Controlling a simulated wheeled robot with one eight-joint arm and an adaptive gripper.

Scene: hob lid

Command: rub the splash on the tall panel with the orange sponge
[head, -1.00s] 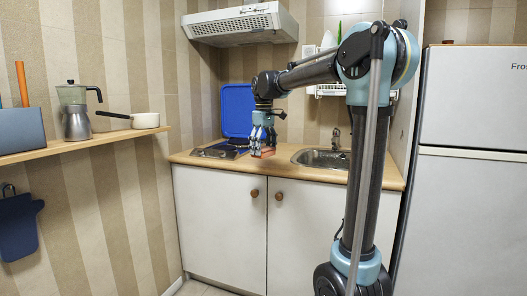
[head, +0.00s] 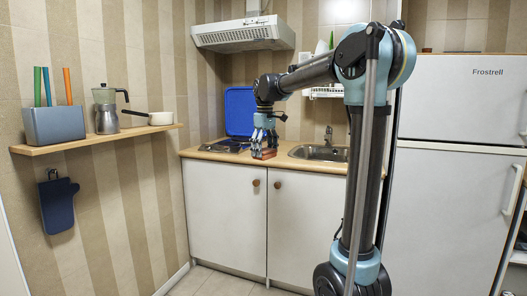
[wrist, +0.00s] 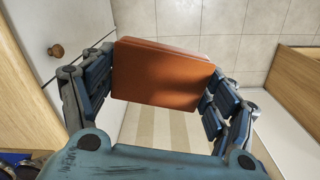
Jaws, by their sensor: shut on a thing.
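The orange sponge (wrist: 165,75) is a rectangular block held between the fingers of my gripper (wrist: 160,85) in the wrist view. In the head view the sponge (head: 265,154) shows small under my gripper (head: 264,142), in front of the counter's front edge. A tall blue panel (head: 239,108) stands upright behind the hob (head: 226,145), with my gripper in front of its right side. The sponge appears apart from the panel. I cannot make out a splash on the panel; my arm hides part of its right edge.
The sink (head: 318,152) lies right of the hob in the wooden counter. A range hood (head: 240,34) hangs above. A wall shelf (head: 100,137) on the left bears a moka pot (head: 106,108), a white pan (head: 160,118) and a grey box (head: 54,125). The fridge (head: 455,180) stands right.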

